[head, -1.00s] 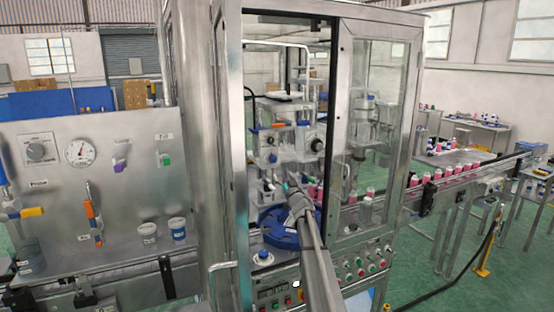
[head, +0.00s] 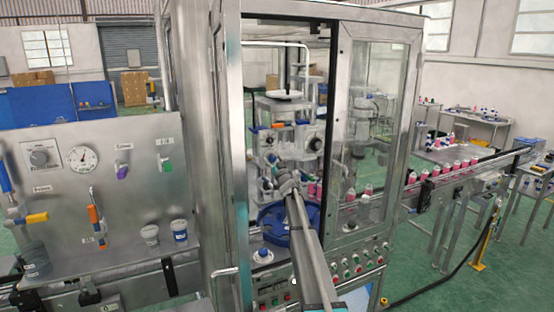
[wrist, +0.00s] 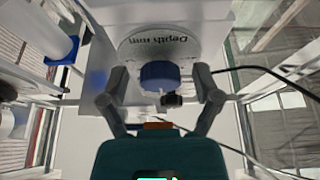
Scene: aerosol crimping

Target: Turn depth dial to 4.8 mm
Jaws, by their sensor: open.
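The depth dial is a blue ribbed knob (wrist: 160,75) on a round white plate (wrist: 150,45) marked "Depth mm", which reads upside down in the wrist view. The scale numbers and pointer setting are not legible. My gripper (wrist: 160,82) is open, with one finger on each side of the knob. Small gaps show between the fingers and the knob, and nothing is gripped. In the head view my gripper (head: 281,170) is inside the crimping machine, in front of its head. I cannot clearly make out the depth dial there.
A metal door frame (head: 232,150) and a glazed panel (head: 375,130) flank the opening my arm passes through. A blue round table (head: 275,222) lies below my gripper. A small black part (wrist: 172,100) sits close to the knob. Pink cans (head: 445,170) line the conveyor.

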